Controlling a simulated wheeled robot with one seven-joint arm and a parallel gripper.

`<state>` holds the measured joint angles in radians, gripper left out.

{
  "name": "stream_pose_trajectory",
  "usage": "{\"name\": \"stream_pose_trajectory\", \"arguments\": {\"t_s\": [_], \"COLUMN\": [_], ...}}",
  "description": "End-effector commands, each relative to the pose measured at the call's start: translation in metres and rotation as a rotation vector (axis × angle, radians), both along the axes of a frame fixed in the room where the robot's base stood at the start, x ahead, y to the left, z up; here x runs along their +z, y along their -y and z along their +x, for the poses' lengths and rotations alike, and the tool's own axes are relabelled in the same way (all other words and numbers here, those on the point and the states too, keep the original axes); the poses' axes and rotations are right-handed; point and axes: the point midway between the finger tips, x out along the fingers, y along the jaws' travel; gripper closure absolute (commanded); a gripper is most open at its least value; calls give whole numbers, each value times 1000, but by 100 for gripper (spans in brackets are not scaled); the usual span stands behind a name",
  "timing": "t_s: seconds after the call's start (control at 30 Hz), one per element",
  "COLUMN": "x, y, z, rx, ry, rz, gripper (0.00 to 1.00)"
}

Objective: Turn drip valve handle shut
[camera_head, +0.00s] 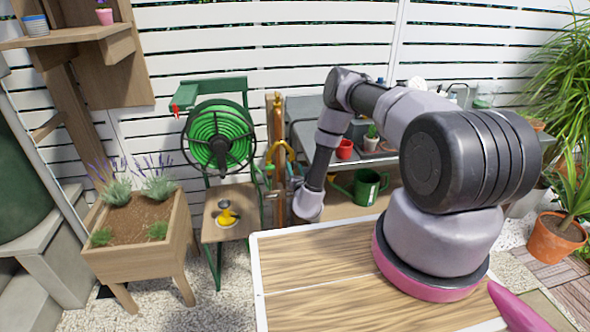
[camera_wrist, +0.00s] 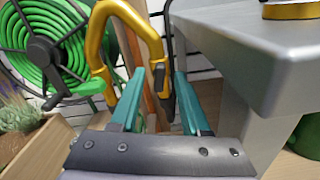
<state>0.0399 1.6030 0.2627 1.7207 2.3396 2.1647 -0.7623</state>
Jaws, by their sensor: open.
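My gripper (camera_wrist: 158,82) shows in the wrist view with two teal fingers spread apart. A curved yellow pipe (camera_wrist: 150,30) arches above and between the fingers, and its dark lower end (camera_wrist: 166,82) lies between the fingertips in the picture. I cannot tell whether the fingers touch it. In the head view, the yellow pipe (camera_head: 287,147) stands by a wooden post (camera_head: 278,165), left of my forearm. My fingers are hard to make out there. I cannot clearly pick out the drip valve handle in either view.
A green hose reel (camera_head: 218,138) stands left of the post, with a planter box (camera_head: 140,258) in front. A grey bench (camera_head: 300,108) is close on the right, and its edge fills the right of the wrist view (camera_wrist: 260,50). A green watering can (camera_head: 368,187) sits under it.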

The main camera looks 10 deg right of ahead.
Motion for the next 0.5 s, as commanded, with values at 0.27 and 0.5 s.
{"name": "stream_pose_trajectory", "arguments": {"t_s": [0.27, 0.5], "x": [0, 0], "y": [0, 0], "z": [0, 0], "rx": [0, 0], "ry": [0, 1], "rz": [1, 2], "gripper": [84, 100]}}
